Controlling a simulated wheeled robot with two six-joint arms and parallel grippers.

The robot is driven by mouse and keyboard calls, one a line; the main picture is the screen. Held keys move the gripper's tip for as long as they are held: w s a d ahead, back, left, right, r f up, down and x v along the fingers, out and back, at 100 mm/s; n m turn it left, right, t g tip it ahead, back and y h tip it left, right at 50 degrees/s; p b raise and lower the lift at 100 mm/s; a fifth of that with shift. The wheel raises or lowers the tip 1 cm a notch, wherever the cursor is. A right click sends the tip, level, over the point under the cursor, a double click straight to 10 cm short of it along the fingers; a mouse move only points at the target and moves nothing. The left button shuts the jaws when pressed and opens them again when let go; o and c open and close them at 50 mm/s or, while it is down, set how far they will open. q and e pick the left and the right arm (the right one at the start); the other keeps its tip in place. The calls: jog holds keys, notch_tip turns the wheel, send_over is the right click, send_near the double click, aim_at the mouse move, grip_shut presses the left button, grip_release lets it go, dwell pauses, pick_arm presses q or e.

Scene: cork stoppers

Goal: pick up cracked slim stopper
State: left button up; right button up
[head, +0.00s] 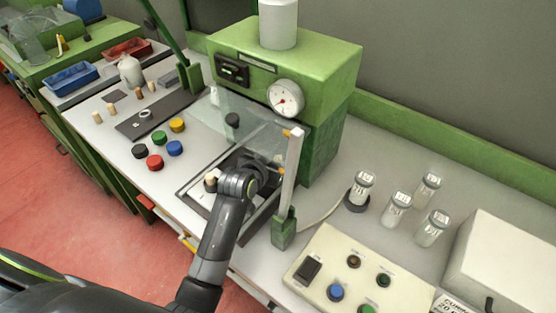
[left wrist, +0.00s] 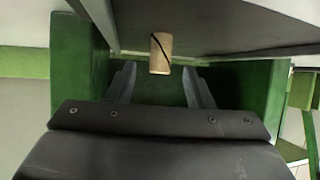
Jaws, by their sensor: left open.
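A pale, slim cork stopper with a dark diagonal crack line (left wrist: 161,42) shows in the left wrist view. It lies ahead of my left gripper (left wrist: 159,68), between the lines of its two fingers. The fingers are open, with clear gaps on both sides of the cork. In the head view my left gripper (head: 258,172) reaches over the framed opening in front of the green machine; its fingertips are hidden. My right gripper is not in view.
A clear guard panel (head: 262,122) and a light upright post (head: 292,165) stand close to my left gripper. The green machine (head: 327,125) rises behind. Coloured caps (head: 159,138) and several loose stoppers (head: 97,117) lie left. Glass jars (head: 397,209) and a control box (head: 345,275) stand right.

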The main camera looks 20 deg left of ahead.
pick_arm(q)
jog(key=shift+w+d+f, duration=0.1)
jog(key=shift+w+f, duration=0.25)
jog(key=shift+w, duration=0.25)
grip_shut()
